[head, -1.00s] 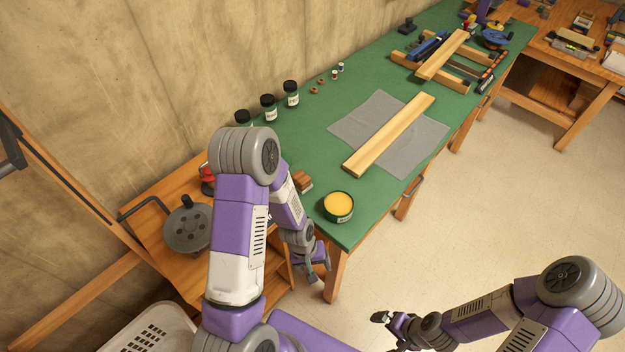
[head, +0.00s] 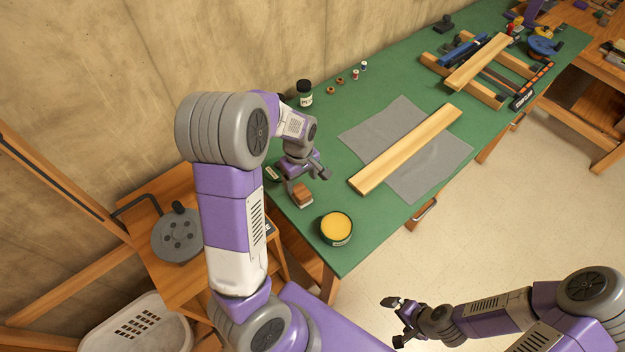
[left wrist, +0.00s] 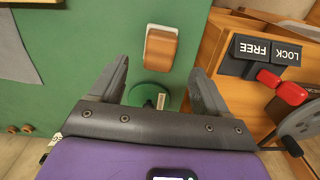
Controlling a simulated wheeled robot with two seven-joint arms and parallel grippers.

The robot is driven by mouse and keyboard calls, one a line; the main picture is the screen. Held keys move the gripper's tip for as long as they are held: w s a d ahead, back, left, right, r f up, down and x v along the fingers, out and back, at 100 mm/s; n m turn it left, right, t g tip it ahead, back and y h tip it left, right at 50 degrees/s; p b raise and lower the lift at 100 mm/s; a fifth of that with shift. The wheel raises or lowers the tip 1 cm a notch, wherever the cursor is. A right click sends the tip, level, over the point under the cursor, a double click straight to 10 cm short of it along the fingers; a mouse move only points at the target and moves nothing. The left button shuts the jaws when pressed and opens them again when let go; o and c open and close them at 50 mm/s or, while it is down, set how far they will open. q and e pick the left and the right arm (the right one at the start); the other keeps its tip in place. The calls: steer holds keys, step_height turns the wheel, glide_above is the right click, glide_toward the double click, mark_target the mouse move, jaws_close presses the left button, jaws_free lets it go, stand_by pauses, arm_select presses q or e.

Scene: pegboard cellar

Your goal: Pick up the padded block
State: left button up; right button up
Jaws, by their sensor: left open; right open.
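The padded block (head: 302,195) is a small brown wooden block with a pale layer along one side. It lies on the green bench top near the bench's near left end. In the left wrist view the padded block (left wrist: 160,48) shows just beyond the fingertips, roughly in line with the gap between them. My left gripper (head: 308,178) is open and empty, close to the block on its wall side; its spread fingers also show in the left wrist view (left wrist: 159,73). My right gripper (head: 394,321) is open and empty over the floor, away from the bench.
An open tin of yellow wax (head: 336,228) stands near the block. A wooden board (head: 405,150) lies on a grey cloth (head: 440,160). A dark-lidded jar (head: 304,94) stands by the wall. A wooden side table (head: 160,200) with a grey wheel adjoins the bench end.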

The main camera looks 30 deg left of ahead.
mark_target(301, 190)
arm_select(q)
step_height(301, 190, down, 2)
steer(key=shift+f+b, duration=0.25)
steer(key=shift+b, duration=0.1)
steer(key=shift+s+f, duration=0.1)
steer(key=shift+f, duration=0.15)
step_height(301, 190, down, 5)
steer(key=shift+a+r+b, duration=0.15)
steer(key=shift+r+b, duration=0.05)
steer(key=shift+b, duration=0.6)
steer(key=shift+c, duration=0.2)
steer(key=c, duration=1)
